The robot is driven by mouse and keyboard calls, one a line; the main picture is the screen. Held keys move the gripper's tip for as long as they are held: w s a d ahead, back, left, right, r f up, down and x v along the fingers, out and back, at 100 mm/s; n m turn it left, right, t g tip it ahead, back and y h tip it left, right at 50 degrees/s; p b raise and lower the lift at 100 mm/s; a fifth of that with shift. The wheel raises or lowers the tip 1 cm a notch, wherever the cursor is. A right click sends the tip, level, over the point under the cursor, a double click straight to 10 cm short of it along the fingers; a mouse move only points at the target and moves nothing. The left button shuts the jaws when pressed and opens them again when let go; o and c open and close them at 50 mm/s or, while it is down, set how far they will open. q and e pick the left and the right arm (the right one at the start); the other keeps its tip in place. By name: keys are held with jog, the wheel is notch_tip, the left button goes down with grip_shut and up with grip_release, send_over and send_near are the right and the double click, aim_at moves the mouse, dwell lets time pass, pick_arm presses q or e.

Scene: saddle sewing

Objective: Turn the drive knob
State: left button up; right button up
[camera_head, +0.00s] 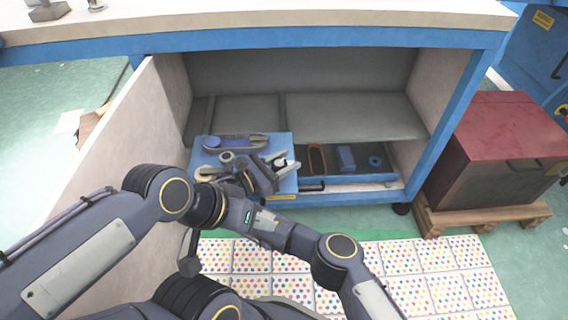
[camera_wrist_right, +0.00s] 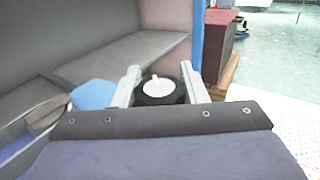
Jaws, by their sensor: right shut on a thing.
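A round black knob with a pale disc and a small white bar on its face (camera_wrist_right: 158,88) sits between the two light fingers of my right gripper (camera_wrist_right: 160,85) in the right wrist view. The fingers close on its two sides. In the head view my right gripper (camera_head: 282,164) is over the blue box (camera_head: 284,146) at the front of the cabinet; the knob is hard to make out there. The part of my left arm that hangs low, seemingly my left gripper (camera_head: 190,264), is left of the dotted mat; its fingers cannot be made out.
A red-topped box (camera_head: 508,125) stands on a wooden pallet at right. The cabinet shelf (camera_head: 345,112) is bare.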

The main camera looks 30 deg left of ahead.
jog(key=shift+d+r+m+h, duration=0.1)
jog(key=shift+m+h, duration=0.2)
jog(key=shift+h, duration=0.1)
jog(key=o, duration=1)
jog(key=shift+y, duration=0.4)
